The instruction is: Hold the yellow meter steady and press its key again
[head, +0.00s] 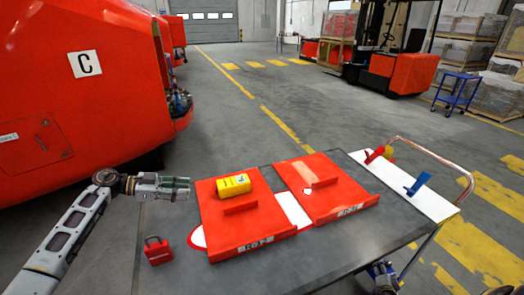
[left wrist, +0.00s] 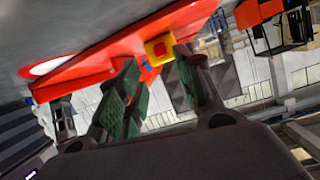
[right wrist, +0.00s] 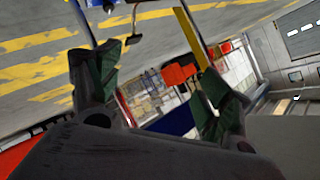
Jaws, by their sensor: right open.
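The yellow meter (head: 233,184) lies on the left red tray (head: 225,228), near its back edge. In the left wrist view the meter (left wrist: 167,42) shows a small red patch on its yellow face; I cannot tell whether this is its key. My left gripper (head: 188,188) is to the left of the meter at the tray's left side, apart from it. Its fingers are spread and empty in the left wrist view. My right gripper (right wrist: 155,68) is open and empty, away from the meter; only part of the arm shows at the bottom of the head view.
A second red tray (head: 340,205) lies to the right on the grey cart. A red padlock (head: 157,250) is at the front left. A blue clamp-like item (head: 418,184) and a red one (head: 374,155) stand on the white board at right. A red train nose (head: 80,110) rises at left.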

